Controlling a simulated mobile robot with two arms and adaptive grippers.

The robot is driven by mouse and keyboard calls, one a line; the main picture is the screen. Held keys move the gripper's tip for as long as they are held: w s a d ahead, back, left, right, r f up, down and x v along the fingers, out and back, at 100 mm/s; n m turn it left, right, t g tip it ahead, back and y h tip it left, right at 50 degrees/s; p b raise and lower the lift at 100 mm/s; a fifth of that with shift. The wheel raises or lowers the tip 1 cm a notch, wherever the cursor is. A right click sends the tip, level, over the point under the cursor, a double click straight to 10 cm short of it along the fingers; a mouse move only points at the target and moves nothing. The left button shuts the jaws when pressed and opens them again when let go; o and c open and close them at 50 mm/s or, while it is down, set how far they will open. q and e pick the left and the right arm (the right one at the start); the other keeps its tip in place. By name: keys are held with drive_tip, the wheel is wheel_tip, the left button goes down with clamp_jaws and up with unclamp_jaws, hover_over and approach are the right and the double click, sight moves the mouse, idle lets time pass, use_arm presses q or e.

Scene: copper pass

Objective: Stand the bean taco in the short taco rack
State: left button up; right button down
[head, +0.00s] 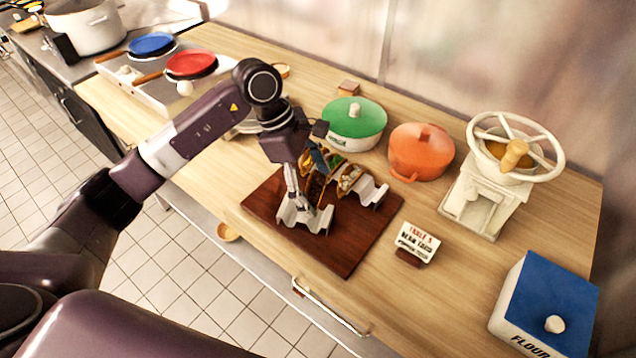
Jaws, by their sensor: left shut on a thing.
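My left gripper (296,192) points down over the dark wooden board and is shut on a dark brown taco (316,188), partly hidden by the fingers. The taco is just above or at the front metal rack (305,218), a zigzag rack that looks the shorter one; I cannot tell whether they touch. Behind it a longer metal rack (373,192) holds tacos with colourful fillings (349,178); its left part is hidden by my gripper. My right gripper is not in view.
The wooden board (345,258) has bare room at the front. A table sign (417,241) reading bean taco stands to its right. Behind are a green-lidded pot (354,120) and an orange pot (420,152). A grinder (490,190) and a flour box (545,305) stand right.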

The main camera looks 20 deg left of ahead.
sight(321, 220)
use_arm(q)
drive_tip(key=shift+s+f, duration=0.1)
drive_tip(key=shift+f, duration=0.5)
drive_tip(key=shift+d+f+b, duration=0.1)
drive_tip(key=shift+f+b, duration=0.55)
drive_tip(key=shift+f, duration=0.2)
drive_tip(key=shift+f+b, duration=0.3)
drive_tip(key=shift+f, duration=0.6)
wheel_tip(321, 220, down, 3)
drive_tip(key=b, duration=0.3)
drive_tip(key=shift+f+b, duration=0.5)
drive_tip(key=shift+b, duration=0.2)
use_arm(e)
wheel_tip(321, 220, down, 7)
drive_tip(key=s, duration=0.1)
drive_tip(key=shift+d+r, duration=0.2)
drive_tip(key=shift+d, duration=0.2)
